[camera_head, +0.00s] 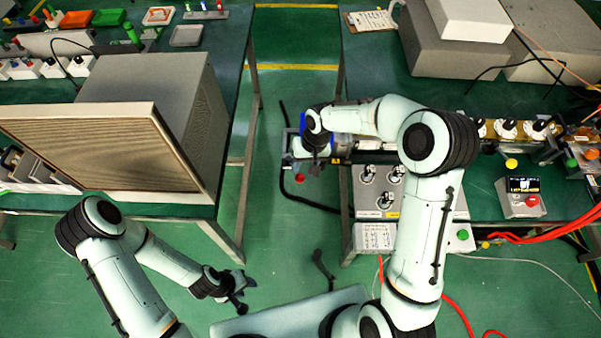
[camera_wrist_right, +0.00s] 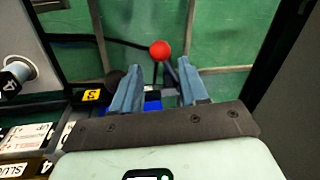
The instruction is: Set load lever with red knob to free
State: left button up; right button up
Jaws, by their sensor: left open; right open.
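The load lever's round red knob (camera_head: 299,178) shows at the left end of the right bench, low beside the apparatus there. In the right wrist view the red knob (camera_wrist_right: 160,50) sits just beyond my right gripper's (camera_wrist_right: 162,80) fingertips, roughly in line with the gap between them. A thin dark rod is seen between the fingers, below the knob. The right gripper is open; I cannot tell whether a finger touches the lever. In the head view it (camera_head: 314,165) is beside the knob, partly hidden by the wrist. My left gripper (camera_head: 238,292) is open and empty over the floor.
A control panel (camera_head: 378,190) with several knobs lies right of my right gripper. A dark round knob (camera_wrist_right: 115,80) is beside the left finger in the wrist view. A large grey vented box (camera_head: 110,150) stands on the left bench. The aisle floor (camera_head: 285,225) is mostly clear.

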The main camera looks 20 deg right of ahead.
aim_at(301, 175)
jog(key=f, duration=0.3)
jog(key=a+f, duration=0.1)
jog(key=f, duration=0.1)
jog(key=shift+w+f, duration=0.1)
jog(key=shift+f, duration=0.3)
grip_shut()
